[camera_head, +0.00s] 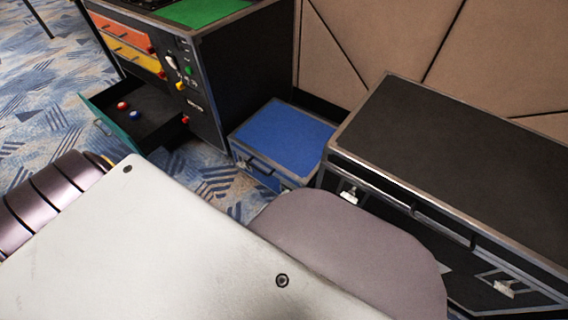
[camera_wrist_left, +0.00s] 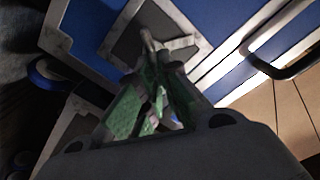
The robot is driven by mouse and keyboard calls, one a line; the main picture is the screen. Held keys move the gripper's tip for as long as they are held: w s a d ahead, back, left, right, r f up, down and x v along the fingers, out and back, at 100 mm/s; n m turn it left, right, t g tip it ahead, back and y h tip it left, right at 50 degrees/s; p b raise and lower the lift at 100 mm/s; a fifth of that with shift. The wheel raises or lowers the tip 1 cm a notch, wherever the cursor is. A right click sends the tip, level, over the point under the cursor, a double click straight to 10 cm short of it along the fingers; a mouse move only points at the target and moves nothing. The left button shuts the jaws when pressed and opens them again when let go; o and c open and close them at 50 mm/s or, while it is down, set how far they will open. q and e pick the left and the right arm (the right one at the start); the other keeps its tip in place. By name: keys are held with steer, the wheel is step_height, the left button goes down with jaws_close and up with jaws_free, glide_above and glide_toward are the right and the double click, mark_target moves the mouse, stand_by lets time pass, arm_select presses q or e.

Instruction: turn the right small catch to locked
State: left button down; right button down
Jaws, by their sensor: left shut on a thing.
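The small blue case (camera_head: 285,128) stands on the carpet in the head view, its lid closed. Its left small catch (camera_head: 242,162) shows on the front with no gripper at it. The right small catch is hidden behind my arm there. In the left wrist view, my left gripper (camera_wrist_left: 162,85), with green finger pads, is at the blue case's front. It is shut on a pale metal catch (camera_wrist_left: 149,38), which I take to be the right small catch. Its exact turn angle is hard to read. My right gripper is not in view.
A large black case (camera_head: 460,150) with pale catches (camera_head: 350,194) stands close on the right. A dark cabinet (camera_head: 240,75) with an open drawer (camera_head: 140,112) is on the left. The blue case's black handle (camera_wrist_left: 285,68) is beside my left gripper.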

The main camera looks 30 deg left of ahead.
arm_select(q)
steer(key=m, duration=0.3)
steer(key=d+m, duration=0.1)
steer(key=m, duration=0.1)
steer(key=shift+w+f, duration=0.15)
steer(key=shift+w, duration=0.25)
steer(key=m, duration=0.2)
steer(key=f+m, duration=0.1)
steer(key=m, duration=0.3)
steer(key=shift+d+f+m, duration=0.2)
steer(key=shift+d+m, duration=0.1)
steer(key=shift+m, duration=0.1)
steer(key=c, duration=1.6)
jaws_free()
steer(key=shift+d, duration=0.1)
steer(key=shift+s+f, duration=0.1)
steer(key=shift+s, duration=0.05)
steer(key=shift+s+a, duration=0.15)
steer(key=shift+a, duration=0.1)
steer(key=shift+r, duration=0.35)
